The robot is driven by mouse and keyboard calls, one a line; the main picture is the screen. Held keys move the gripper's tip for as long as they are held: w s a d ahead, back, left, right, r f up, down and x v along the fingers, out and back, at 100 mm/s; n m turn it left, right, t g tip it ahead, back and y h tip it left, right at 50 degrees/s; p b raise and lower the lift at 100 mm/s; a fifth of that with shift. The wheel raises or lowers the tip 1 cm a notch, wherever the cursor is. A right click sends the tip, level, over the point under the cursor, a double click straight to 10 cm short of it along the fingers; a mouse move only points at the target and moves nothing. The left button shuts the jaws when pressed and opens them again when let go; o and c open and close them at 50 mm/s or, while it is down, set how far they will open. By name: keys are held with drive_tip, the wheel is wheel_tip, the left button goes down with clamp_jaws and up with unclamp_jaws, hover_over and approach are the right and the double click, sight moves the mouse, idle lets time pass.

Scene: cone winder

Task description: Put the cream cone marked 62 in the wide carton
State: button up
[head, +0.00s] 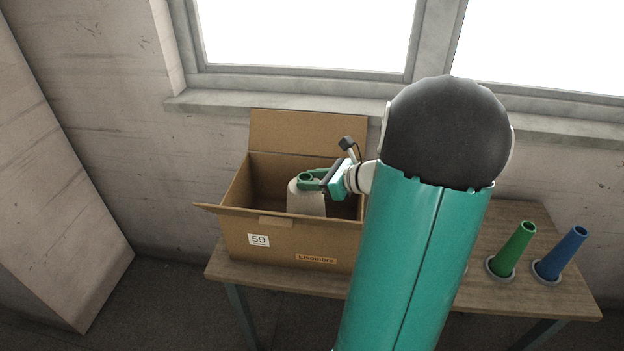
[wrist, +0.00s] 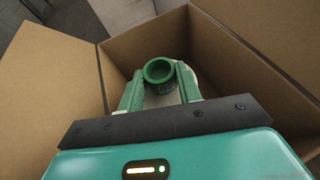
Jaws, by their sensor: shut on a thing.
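The cream cone (head: 308,203) has a green tube end sticking out of its top. My gripper (head: 316,180) is shut on that green end and holds the cone inside the open cardboard carton (head: 285,232), toward its front middle. In the wrist view the two green fingers stand on either side of the round green tube end (wrist: 159,71), with a little cream showing behind it.
The carton has a "59" label (head: 258,240) and a "Lisombre" label (head: 316,259), with its flaps spread open. It stands on a wooden table (head: 540,291). A green tube (head: 514,249) and a blue tube (head: 561,253) stand at the right. My arm hides the table's middle.

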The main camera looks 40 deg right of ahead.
drive_tip(key=shift+f, duration=0.1)
drive_tip(key=shift+f, duration=0.45)
drive_tip(key=o, duration=1.1)
drive_tip(key=shift+r, duration=0.1)
drive_tip(key=shift+r, duration=0.3)
drive_tip(key=v, duration=1.2)
drive_tip(key=shift+r, duration=0.15)
